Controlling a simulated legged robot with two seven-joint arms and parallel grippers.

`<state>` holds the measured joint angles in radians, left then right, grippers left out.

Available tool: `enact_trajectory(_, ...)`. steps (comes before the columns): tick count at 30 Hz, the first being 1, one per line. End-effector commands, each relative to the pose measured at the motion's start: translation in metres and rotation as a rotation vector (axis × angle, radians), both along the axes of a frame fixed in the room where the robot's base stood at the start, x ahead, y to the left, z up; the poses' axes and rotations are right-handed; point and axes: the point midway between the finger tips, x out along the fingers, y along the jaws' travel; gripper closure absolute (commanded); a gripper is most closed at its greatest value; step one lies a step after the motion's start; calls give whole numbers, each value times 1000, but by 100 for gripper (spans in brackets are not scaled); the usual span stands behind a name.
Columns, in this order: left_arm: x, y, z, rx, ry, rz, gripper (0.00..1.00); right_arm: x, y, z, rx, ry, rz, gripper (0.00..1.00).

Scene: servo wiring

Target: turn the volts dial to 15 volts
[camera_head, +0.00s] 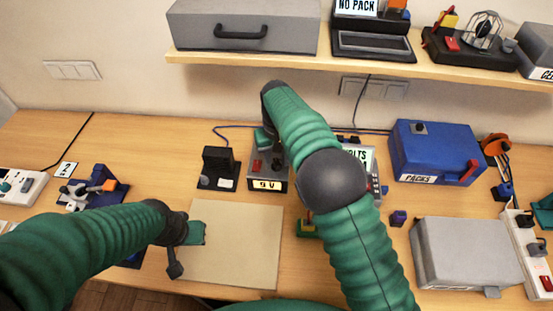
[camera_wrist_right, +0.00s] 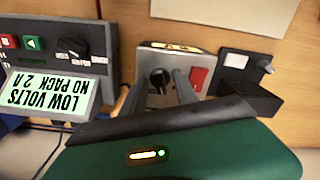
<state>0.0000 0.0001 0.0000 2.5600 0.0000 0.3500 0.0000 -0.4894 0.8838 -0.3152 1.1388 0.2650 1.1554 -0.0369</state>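The grey supply box (camera_head: 268,184) stands mid-table with a yellow readout reading 9 V. In the right wrist view the box (camera_wrist_right: 150,97) shows a black round dial (camera_wrist_right: 160,78) beside a red switch (camera_wrist_right: 198,77). My right gripper (camera_wrist_right: 157,88) has its two fingers apart, one on either side of the dial; I cannot tell whether they touch it.
A meter reading LOW VOLTS, NO PACK (camera_wrist_right: 60,92) stands beside the box, with its own black knob (camera_wrist_right: 72,46). A black block (camera_head: 219,167) is on the other side. A blue PACKS case (camera_head: 432,150) and grey case (camera_head: 465,250) are at right.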

Motion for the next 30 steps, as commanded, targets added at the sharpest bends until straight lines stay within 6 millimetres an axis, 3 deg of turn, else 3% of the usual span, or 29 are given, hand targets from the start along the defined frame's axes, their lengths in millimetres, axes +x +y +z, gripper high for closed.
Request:
enact_trajectory(3, 0, 0, 0, 0, 0, 0, 100, 0, 0, 0, 0, 0, 0, 67)
enact_trajectory(11, 0, 0, 0, 0, 0, 0, 100, 0, 0, 0, 0, 1, 0, 100)
enact_trajectory(23, 0, 0, 2, 0, 0, 0, 100, 0, 0, 1, 0, 1, -12, 100)
enact_trajectory(30, 0, 0, 13, 0, 0, 0, 100, 0, 1, 3, 0, 2, -95, 100)
